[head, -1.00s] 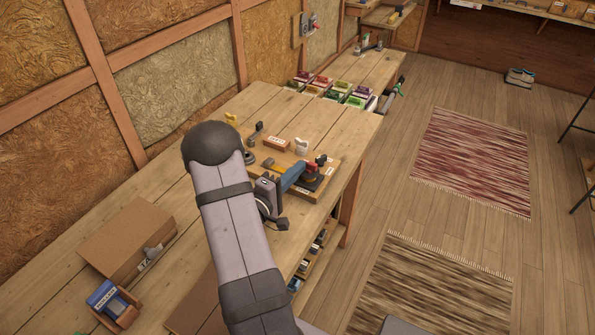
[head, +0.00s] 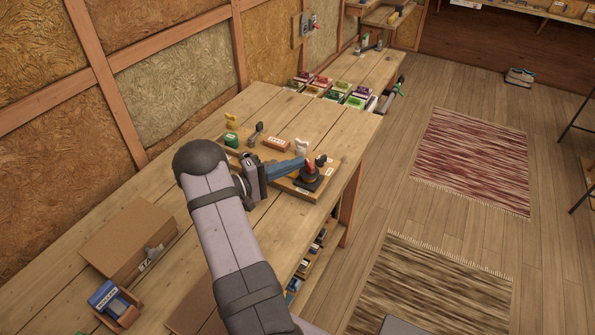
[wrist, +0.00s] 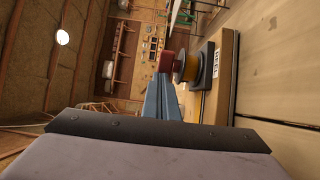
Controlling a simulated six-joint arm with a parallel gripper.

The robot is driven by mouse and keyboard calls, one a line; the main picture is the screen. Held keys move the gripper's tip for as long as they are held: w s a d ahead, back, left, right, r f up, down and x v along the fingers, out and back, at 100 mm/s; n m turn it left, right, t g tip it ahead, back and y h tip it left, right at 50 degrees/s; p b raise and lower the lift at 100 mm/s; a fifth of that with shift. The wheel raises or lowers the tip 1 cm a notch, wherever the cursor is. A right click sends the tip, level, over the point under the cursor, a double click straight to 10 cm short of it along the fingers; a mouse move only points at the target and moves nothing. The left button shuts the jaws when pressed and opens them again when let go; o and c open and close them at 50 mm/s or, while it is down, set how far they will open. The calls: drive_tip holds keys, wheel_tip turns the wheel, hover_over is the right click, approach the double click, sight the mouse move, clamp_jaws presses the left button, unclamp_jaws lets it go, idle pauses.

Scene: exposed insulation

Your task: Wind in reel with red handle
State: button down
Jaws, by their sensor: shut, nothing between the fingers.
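The reel (head: 308,178) sits on the right part of a wooden board on the bench, with a dark base. In the wrist view it shows a yellow-orange drum (wrist: 190,67) between dark plates. Its red handle (head: 310,162) stands on top; it also shows in the wrist view (wrist: 167,61). My gripper (head: 302,162) has blue fingers, shut and empty, reaching from the left to the red handle. In the wrist view the fingertips (wrist: 160,79) lie just beside the handle; I cannot tell whether they touch it.
The wooden board (head: 324,183) also carries a small lever (head: 256,132), a reddish block (head: 276,143), a pale knob (head: 301,147) and a green piece (head: 231,140). A cardboard-coloured box (head: 125,240) stands at the near left. Coloured boxes (head: 330,88) sit at the bench's far end.

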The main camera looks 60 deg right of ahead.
drive_tip(key=shift+w+d+p, duration=0.2)
drive_tip(key=shift+d+p, duration=0.1)
drive_tip(key=shift+d, duration=1.35)
drive_tip(key=shift+w, duration=0.15)
idle(0.5)
